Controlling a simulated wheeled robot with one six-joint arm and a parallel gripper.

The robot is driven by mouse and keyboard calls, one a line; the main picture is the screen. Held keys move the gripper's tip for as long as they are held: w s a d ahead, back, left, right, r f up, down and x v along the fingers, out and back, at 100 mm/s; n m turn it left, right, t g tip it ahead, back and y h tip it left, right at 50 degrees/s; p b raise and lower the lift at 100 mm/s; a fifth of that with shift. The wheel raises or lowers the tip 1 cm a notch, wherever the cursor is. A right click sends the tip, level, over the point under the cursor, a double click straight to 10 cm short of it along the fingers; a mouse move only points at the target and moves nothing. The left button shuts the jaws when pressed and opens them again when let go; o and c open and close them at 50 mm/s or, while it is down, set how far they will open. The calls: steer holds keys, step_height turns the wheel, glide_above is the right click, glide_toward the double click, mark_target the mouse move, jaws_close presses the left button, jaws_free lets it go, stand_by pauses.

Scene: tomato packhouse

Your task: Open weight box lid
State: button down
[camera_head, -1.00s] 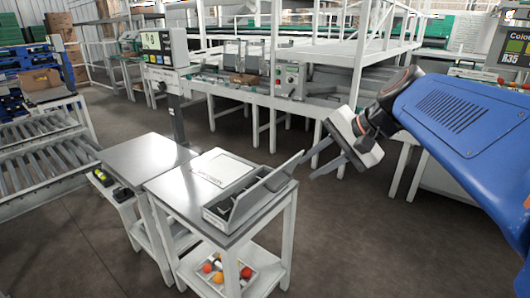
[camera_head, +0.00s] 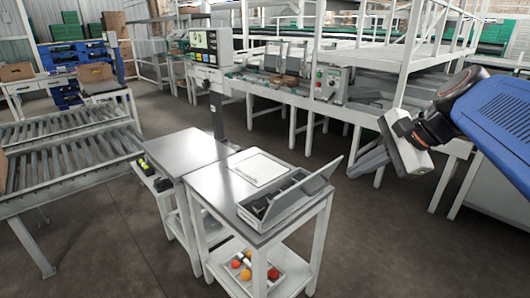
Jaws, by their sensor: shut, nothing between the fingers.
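The weight box (camera_head: 277,207) sits at the front right of a steel-topped table. Its lid (camera_head: 304,200) stands open, tilted up along the box's right side, and dark contents show inside. My gripper (camera_head: 354,166) is up to the right of the box, clear of the lid and touching nothing that I can see. Its fingers look shut and empty, pointing down and left.
A flat white plate (camera_head: 260,169) lies on the same table (camera_head: 211,187) behind the box. A second steel table (camera_head: 184,151) adjoins on the left. Tomatoes lie in a tray on the lower shelf. A roller conveyor (camera_head: 60,160) is at left. Floor right of the table is clear.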

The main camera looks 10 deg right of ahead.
mark_target(316, 173)
steer(key=w+a+f+m, duration=0.1)
steer(key=w+f+m, duration=0.1)
steer(key=m, duration=0.2)
steer(key=w+a+f+m, duration=0.1)
steer(key=w+f+m, duration=0.1)
steer(key=m, duration=0.2)
steer(key=w+f+m, duration=0.2)
steer(key=f+m, duration=0.1)
steer(key=m, duration=0.1)
steer(key=shift+w+a+g, duration=0.1)
steer(key=shift+a+g, duration=0.2)
steer(key=shift+a, duration=0.1)
steer(key=shift+w+a+r, duration=0.25)
steer(key=shift+w, duration=0.2)
steer(key=shift+w+a+r, duration=0.25)
steer(key=shift+w, duration=0.2)
steer(key=shift+h, duration=0.3)
steer(key=shift+w+a+r+g+h, duration=0.15)
steer(key=shift+w+a+r+g, duration=0.15)
steer(key=shift+w, duration=0.1)
steer(key=shift+w+a+r+g+h, duration=0.2)
steer(key=shift+w+g, duration=0.1)
steer(key=shift+w, duration=0.1)
steer(key=shift+w+a+r, duration=0.3)
steer(key=shift+w+a, duration=0.05)
steer(key=shift+w, duration=0.3)
